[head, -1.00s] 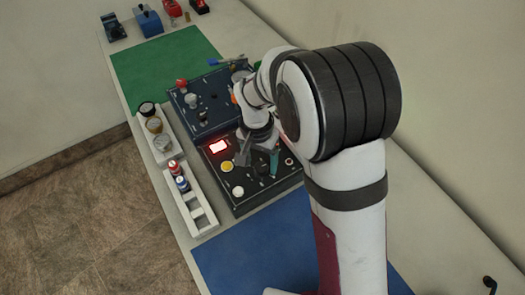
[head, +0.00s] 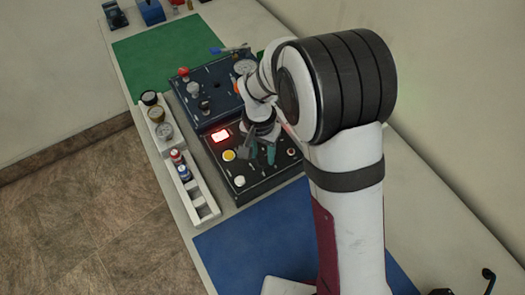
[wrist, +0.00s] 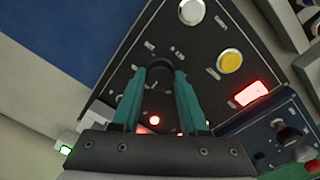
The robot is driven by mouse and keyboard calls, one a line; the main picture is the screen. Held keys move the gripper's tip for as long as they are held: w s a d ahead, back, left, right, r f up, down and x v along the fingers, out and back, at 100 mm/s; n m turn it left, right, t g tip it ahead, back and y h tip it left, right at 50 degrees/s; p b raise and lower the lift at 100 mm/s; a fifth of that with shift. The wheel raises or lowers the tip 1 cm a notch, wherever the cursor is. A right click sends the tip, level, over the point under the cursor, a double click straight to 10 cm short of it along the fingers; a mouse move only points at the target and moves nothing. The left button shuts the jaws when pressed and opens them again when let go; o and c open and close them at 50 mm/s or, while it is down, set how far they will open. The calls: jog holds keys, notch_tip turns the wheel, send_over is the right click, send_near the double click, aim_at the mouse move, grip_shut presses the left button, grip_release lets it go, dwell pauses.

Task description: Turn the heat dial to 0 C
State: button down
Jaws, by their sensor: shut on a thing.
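The heat panel is a dark board (head: 262,185) with a lit red display (head: 220,136), too small to read. In the wrist view, a round black dial (wrist: 159,74) on this panel sits between my teal fingertips. My gripper (wrist: 160,82) is shut on this dial, one finger on each side. In the head view my gripper (head: 258,152) reaches down over the panel and largely hides the dial. The dial's pointer and set value cannot be made out. The display also shows in the wrist view (wrist: 253,93).
A yellow button (head: 228,155) and a white button (head: 239,181) are close to my gripper. A blue panel (head: 208,99) with knobs and a gauge stands behind. White racks (head: 204,206) with gauges and small cylinders line the left. The blue mat (head: 250,245) in front is bare.

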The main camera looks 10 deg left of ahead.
jog(key=n, duration=0.5)
jog(key=shift+n, duration=0.4)
jog(key=n, duration=0.6)
jog(key=shift+r+t, duration=0.1)
jog(key=shift+t, duration=0.2)
jog(key=n, duration=0.6)
jog(key=shift+n+y, duration=0.3)
jog(key=n, duration=0.5)
jog(key=shift+d, duration=0.1)
jog(key=shift+n, duration=0.4)
jog(key=shift+c, duration=2.2)
grip_release()
